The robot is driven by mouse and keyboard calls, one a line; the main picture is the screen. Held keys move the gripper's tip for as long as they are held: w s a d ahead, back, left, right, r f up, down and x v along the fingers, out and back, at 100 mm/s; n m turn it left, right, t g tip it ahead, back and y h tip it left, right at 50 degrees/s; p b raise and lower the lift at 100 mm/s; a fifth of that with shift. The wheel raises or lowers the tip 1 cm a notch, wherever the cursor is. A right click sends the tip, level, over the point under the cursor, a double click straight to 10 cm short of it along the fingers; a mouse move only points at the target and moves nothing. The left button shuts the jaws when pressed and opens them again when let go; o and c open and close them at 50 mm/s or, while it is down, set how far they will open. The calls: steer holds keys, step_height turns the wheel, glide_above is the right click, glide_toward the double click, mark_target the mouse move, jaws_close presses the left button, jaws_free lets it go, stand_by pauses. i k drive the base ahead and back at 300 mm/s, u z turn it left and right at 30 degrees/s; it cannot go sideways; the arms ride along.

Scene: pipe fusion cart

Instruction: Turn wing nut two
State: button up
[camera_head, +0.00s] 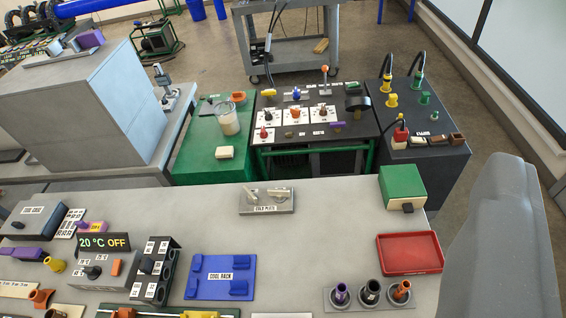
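I cannot make out a part that is clearly wing nut two; any number on it is too small to read. Two pale metal pieces sit on a grey plate labelled "COLD PLATE" (266,209) at the back of the near bench; I cannot tell whether they are wing nuts. A dark panel table (350,135) beyond it carries several small knobs on white labelled cards, among them an orange knob (295,113). My gripper is not in view.
The near bench (330,245) is clear around its middle. It holds a blue rack (222,276), a red tray (410,253), a green box (402,186) and a "20 °C OFF" display (104,243). A green table (205,145) and a dark cabinet (425,155) flank the panel table.

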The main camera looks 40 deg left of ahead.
mark_target(279, 196)
steer(key=z, duration=0.55)
steer(key=k, duration=1.3)
steer(key=u, duration=1.25)
steer(key=i, duration=1)
